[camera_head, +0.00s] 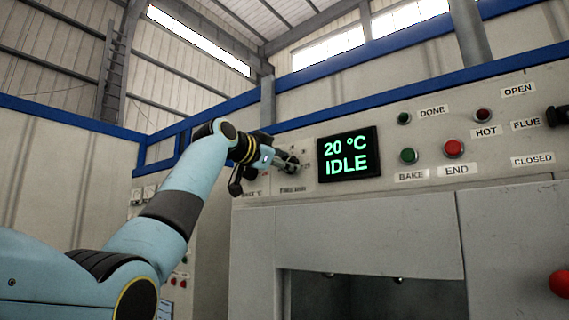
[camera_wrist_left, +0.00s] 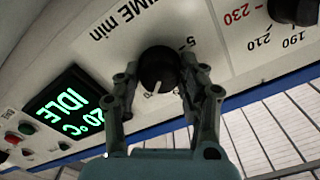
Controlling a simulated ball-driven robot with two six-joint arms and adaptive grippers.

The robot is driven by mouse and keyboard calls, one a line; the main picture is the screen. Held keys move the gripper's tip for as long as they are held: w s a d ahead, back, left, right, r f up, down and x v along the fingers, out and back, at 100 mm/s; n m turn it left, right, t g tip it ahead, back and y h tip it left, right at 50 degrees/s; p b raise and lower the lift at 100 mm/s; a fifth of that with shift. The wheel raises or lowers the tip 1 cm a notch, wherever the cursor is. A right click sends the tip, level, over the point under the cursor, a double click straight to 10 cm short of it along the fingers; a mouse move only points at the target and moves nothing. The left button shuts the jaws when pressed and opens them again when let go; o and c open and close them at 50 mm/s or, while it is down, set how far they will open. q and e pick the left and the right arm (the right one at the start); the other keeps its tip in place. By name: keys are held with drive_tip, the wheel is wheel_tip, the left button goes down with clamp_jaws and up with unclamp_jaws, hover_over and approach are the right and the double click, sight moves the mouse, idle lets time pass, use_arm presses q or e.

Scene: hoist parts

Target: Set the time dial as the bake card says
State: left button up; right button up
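The time dial (camera_wrist_left: 158,68) is a round black knob under the "TIME min" lettering, which is upside down in the left wrist view. A short light mark shows on its lower edge, near a "0"; a "5" is printed at its upper right. My left gripper (camera_wrist_left: 160,72) has one finger on each side of the knob. A thin gap shows at the left finger; the right finger overlaps the knob's edge, and contact there is unclear. In the head view my left gripper (camera_head: 289,161) is at the panel and hides most of the dial. No bake card is legible.
The display (camera_head: 348,154) reads 20 °C IDLE. Right of it are the green BAKE button (camera_head: 408,156), red END button (camera_head: 453,148), lamps and a flue lever (camera_head: 558,116). Another black knob (camera_wrist_left: 294,10) with a temperature scale is beside the time dial. An opening (camera_head: 375,292) lies below.

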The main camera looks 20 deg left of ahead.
use_arm(q)
drive_tip(key=o, duration=0.4)
drive_tip(key=shift+w, duration=0.1)
drive_tip(key=shift+c, duration=0.2)
drive_tip(key=v, duration=1.2)
